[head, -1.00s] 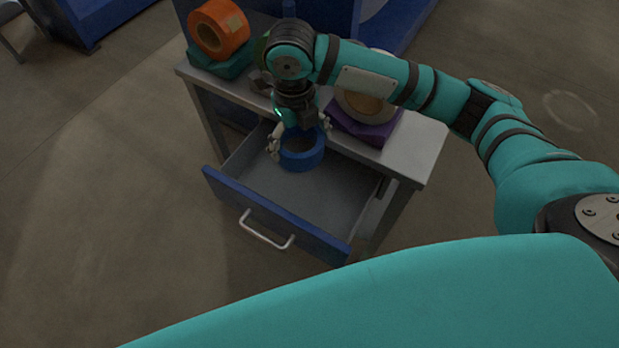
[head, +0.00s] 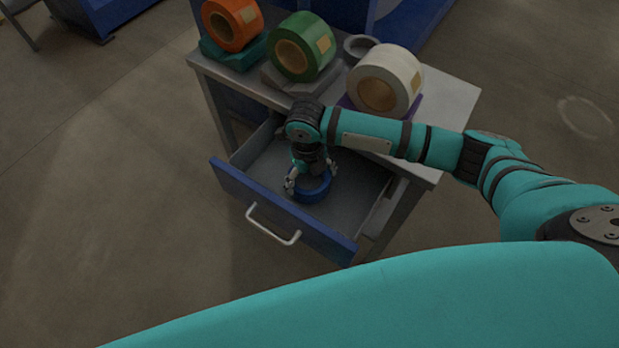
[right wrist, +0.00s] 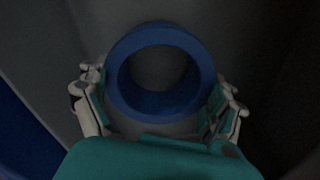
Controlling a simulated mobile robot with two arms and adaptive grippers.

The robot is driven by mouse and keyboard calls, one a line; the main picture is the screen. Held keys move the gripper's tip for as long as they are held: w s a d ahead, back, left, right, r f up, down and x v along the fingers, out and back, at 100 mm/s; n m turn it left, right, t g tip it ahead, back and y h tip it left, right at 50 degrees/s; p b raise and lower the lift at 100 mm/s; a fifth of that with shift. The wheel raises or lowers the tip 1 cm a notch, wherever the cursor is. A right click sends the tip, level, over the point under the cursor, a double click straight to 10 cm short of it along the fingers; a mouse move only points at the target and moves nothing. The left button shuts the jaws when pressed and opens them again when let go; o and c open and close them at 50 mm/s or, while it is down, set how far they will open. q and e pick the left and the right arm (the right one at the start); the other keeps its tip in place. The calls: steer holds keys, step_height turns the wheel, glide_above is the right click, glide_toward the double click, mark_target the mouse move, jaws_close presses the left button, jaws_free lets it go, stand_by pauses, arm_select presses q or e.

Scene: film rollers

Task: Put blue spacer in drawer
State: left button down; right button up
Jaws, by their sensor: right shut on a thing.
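The blue spacer (head: 313,190) is a thick ring inside the open drawer (head: 262,170), low at its floor. I cannot tell if it touches the floor. My right gripper (head: 309,183) is over the spacer with its fingers at the ring's sides, shut on it. In the right wrist view the spacer (right wrist: 160,107) sits between the two fingers of the right gripper (right wrist: 160,104), its hole facing the camera. The drawer has a blue front and a silver handle (head: 272,226). My left gripper is out of view.
On the grey table (head: 452,104) above the drawer stand an orange roll (head: 250,33), a green roll (head: 322,58) and a white roll (head: 404,72) on coloured stands. A small grey ring (head: 350,47) lies behind them. The drawer's front and right parts are empty.

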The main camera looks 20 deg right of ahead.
steer(key=shift+f, duration=0.5)
steer(key=shift+f, duration=0.15)
steer(key=o, duration=1.1)
steer(key=shift+o, duration=0.2)
step_height(320, 180, up, 12)
steer(key=shift+a+r+p, duration=0.2)
steer(key=shift+p, duration=0.2)
